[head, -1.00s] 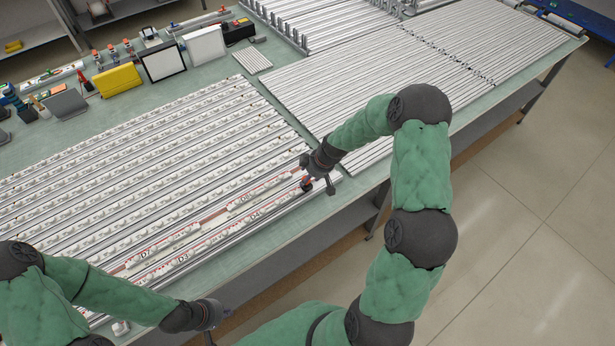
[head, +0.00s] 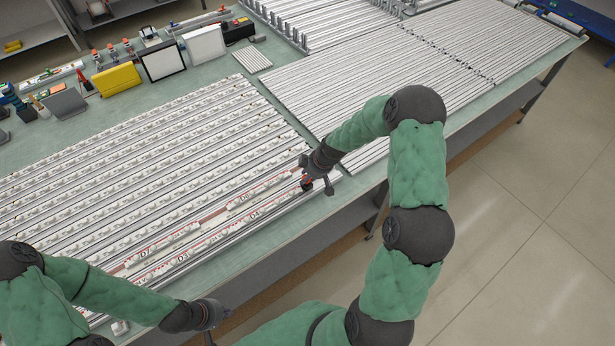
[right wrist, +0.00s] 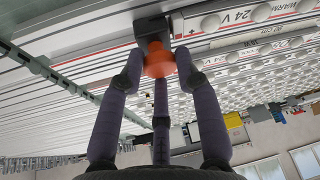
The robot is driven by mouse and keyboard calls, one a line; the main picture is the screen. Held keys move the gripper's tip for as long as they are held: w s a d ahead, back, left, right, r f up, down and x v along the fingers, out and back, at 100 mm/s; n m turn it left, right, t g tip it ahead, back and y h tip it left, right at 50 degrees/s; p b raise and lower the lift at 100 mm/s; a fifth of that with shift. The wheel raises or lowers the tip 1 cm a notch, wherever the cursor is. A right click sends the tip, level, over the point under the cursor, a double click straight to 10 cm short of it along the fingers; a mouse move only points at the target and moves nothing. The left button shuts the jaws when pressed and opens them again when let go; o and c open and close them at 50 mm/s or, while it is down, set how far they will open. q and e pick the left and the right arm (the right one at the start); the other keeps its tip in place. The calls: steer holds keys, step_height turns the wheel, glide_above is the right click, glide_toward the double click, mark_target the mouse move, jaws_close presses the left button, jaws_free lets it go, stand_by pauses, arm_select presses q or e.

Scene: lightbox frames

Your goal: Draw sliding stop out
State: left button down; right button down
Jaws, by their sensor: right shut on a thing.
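The sliding stop shows in the right wrist view as a dark block (right wrist: 152,30) with an orange knob (right wrist: 159,62), at the end of a labelled aluminium rail (right wrist: 235,20). My right gripper (right wrist: 159,68) is shut on the orange knob, with its purple-grey fingers around it. In the head view my right gripper (head: 308,176) is at the right end of the front rail, and it partly hides the stop (head: 306,187). My left gripper (head: 208,318) hangs near the table's front edge, away from the stop; its fingers are too small to judge.
The rails with white lamp strips (head: 130,160) cover the left of the green table (head: 320,207). Bare rails (head: 400,75) lie at the right. A yellow box (head: 117,79) and white panels (head: 205,45) stand at the back. The floor at right is clear.

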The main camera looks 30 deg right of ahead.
steer(key=d+b, duration=0.3)
steer(key=shift+w+d+f+b, duration=0.2)
steer(key=shift+d+b, duration=0.2)
steer(key=shift+d+r+b, duration=0.25)
steer(key=shift+d+b, duration=0.3)
steer(key=shift+d, duration=0.3)
steer(key=shift+w, duration=0.1)
steer(key=c, duration=0.9)
jaws_free()
steer(key=v, duration=1.2)
